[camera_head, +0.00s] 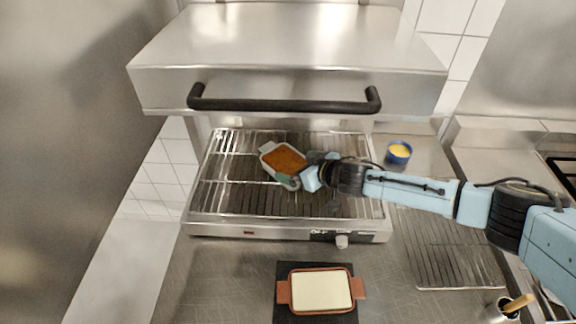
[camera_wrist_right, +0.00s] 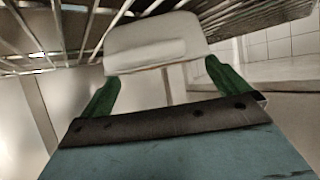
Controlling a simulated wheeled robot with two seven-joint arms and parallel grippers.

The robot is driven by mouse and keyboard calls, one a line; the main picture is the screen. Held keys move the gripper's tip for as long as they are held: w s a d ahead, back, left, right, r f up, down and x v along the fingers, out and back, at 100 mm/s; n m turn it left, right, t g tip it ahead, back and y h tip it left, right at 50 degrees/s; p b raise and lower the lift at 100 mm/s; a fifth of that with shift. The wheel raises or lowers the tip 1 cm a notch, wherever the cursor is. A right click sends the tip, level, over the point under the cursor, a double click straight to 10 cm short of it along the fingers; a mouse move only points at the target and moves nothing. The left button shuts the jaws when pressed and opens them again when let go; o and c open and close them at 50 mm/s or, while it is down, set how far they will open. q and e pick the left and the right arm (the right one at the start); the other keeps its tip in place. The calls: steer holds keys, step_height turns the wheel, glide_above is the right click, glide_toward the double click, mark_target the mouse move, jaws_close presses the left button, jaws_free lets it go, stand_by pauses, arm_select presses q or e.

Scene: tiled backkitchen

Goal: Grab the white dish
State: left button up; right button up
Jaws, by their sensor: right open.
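The white dish (camera_head: 267,148), with an orange-brown filling, sits on the wire rack of the grill, tilted in the picture. My right gripper (camera_head: 284,180) reaches in from the right at the dish's near right end. In the right wrist view the white dish (camera_wrist_right: 155,48) fills the space ahead of the open green fingers of the right gripper (camera_wrist_right: 162,82). One finger is on each side of its near edge; whether they touch it I cannot tell. The gripper hides part of that end in the head view. My left gripper is not in view.
The grill's raised metal hood (camera_head: 290,60), with a black handle (camera_head: 285,105), hangs above the rack (camera_head: 235,200). A blue bowl (camera_head: 399,153) with yellow contents stands to the right. A brown dish (camera_head: 283,293) with pale filling lies on a dark mat in front.

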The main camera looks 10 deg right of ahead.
mark_target(288, 167)
steer(key=shift+x, duration=1.4)
steer(key=shift+c, duration=0.4)
steer(key=c, duration=1)
steer(key=shift+r, duration=0.15)
steer(key=shift+c, duration=0.9)
